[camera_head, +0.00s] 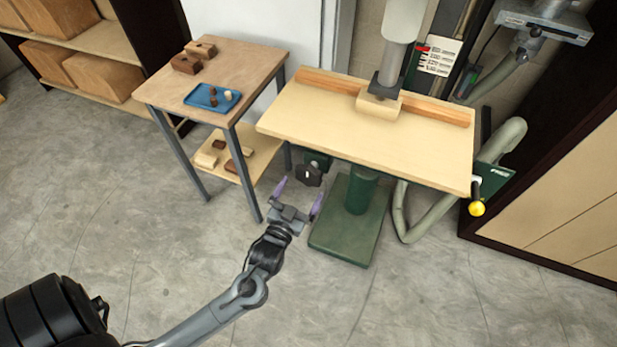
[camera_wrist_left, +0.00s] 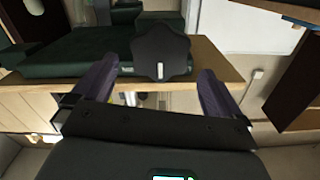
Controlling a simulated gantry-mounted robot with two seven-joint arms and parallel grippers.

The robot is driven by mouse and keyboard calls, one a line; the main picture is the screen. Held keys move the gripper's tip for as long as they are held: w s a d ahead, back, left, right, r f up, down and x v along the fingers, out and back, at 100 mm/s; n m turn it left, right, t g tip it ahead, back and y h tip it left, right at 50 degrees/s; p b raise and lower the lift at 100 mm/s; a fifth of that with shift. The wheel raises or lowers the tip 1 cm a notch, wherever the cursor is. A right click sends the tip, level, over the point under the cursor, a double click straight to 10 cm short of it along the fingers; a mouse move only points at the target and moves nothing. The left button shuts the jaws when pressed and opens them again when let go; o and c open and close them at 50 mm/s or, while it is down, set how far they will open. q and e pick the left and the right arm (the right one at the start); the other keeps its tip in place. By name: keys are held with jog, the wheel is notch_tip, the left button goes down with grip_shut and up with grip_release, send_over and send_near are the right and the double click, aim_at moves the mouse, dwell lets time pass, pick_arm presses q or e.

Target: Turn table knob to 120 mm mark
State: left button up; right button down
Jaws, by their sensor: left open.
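The table knob (camera_head: 309,175) is a black lobed hand knob under the left part of the wooden machine table (camera_head: 350,133). In the left wrist view the knob (camera_wrist_left: 161,54) shows a pale vertical mark and sits between and beyond my fingers. My left gripper (camera_head: 299,200) is open and empty, just in front of the knob and apart from it. Its two purple-grey fingers also show in the left wrist view (camera_wrist_left: 158,88). A printed label (camera_head: 438,57) stands behind the table; its marks are too small to read. My right gripper is out of view.
The green machine base (camera_head: 346,222) stands on the floor right of my left gripper. A side table (camera_head: 217,72) with a blue tray (camera_head: 212,98) and wooden blocks is at left. A yellow ball handle (camera_head: 477,208) hangs at the right table edge. The front floor is clear.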

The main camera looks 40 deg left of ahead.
aim_at(307, 178)
pick_arm(q)
jog(key=shift+b+x, duration=0.4)
jog(key=shift+x, duration=2.65)
